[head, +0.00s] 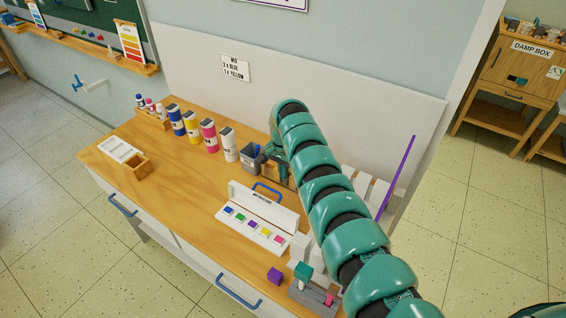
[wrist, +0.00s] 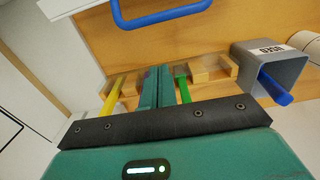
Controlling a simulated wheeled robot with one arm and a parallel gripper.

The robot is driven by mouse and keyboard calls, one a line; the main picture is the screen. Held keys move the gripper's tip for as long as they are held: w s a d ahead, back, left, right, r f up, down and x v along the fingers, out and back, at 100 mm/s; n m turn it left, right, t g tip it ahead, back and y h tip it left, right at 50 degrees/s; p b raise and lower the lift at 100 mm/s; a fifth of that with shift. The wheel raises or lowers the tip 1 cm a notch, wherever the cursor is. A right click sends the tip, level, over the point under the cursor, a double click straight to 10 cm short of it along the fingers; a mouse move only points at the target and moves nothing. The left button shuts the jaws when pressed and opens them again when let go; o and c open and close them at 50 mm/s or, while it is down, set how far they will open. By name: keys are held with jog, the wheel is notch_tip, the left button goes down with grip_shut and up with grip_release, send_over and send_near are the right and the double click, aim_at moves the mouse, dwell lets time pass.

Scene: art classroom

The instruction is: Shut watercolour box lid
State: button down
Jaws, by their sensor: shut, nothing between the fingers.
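The white watercolour box (head: 252,232) sits near the front of the wooden bench, with a row of coloured paint pans showing. Its white lid (head: 285,213) stands raised along the far side, with a blue loop handle (head: 267,187) at its top edge. In the wrist view the blue handle (wrist: 165,18) is at the top, beyond my fingertips. My gripper (head: 279,172) points down behind the lid, apart from the handle, and is partly hidden by my arm. The wrist view shows its teal fingers (wrist: 157,75) shut together and empty, over a wooden rack.
A grey cup marked USED (head: 251,158) stands close to my gripper, with a blue stick in it. The wooden rack (wrist: 212,70) holds yellow and green sticks. Several paint bottles (head: 208,135) stand behind. A purple block (head: 274,276) lies at the front.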

aim_at(265, 202)
jog(key=s+a+f+p, duration=0.1)
jog(key=p, duration=0.2)
jog(key=s+a+f+p, duration=0.1)
jog(key=s+p, duration=0.1)
jog(key=p, duration=0.1)
jog(key=shift+s+a+f, duration=0.1)
jog(key=shift+f, duration=0.05)
dwell(0.8)
jog(key=shift+a, duration=0.1)
dwell(0.5)
